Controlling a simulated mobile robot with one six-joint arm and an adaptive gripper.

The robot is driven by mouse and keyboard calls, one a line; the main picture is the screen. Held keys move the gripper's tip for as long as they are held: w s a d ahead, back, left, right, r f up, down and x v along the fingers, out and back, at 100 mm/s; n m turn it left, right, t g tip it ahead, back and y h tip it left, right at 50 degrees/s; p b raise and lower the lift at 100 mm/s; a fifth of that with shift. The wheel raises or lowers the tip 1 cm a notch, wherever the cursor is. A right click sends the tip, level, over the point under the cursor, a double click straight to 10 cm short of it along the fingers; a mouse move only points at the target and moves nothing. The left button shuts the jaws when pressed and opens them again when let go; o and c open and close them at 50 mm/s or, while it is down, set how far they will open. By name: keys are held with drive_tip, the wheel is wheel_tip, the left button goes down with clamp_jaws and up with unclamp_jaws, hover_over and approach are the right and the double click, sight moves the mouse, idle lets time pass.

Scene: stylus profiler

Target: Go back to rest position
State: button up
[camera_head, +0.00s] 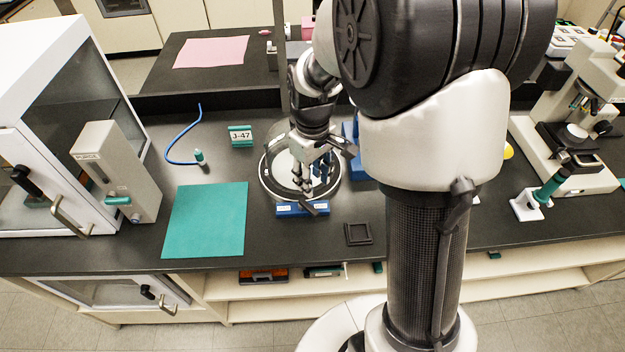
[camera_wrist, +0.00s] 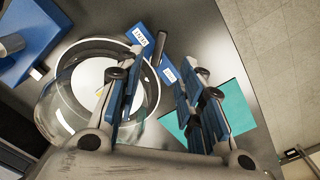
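My gripper (camera_head: 308,192) hangs from my arm, pointing down over the bench beside a round glass vessel (camera_head: 268,190) with a pale disc inside. A slim dark piece (camera_wrist: 159,47) lies at the block. Whether the fingers touch the block cannot be told.
A teal mat (camera_head: 205,220) lies left of my gripper, with a J-47 sign (camera_head: 241,136) behind it. A small black tray (camera_head: 358,234) sits to the right. A white glass-fronted cabinet (camera_head: 60,120) stands far left, a microscope (camera_head: 575,120) far right. My arm hides part of the bench.

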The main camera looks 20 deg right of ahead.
idle(0.3)
drive_tip(key=s+a+r+m+t+b, duration=0.1)
drive_tip(key=s+a+r+m+t, duration=0.15)
drive_tip(key=s+r, duration=0.65)
drive_tip(key=s+a+r+m+t+b, duration=0.1)
drive_tip(key=s+r, duration=0.3)
drive_tip(key=s, duration=0.7)
drive_tip(key=shift+a+m+t, duration=0.45)
drive_tip(key=shift+m+t, duration=0.1)
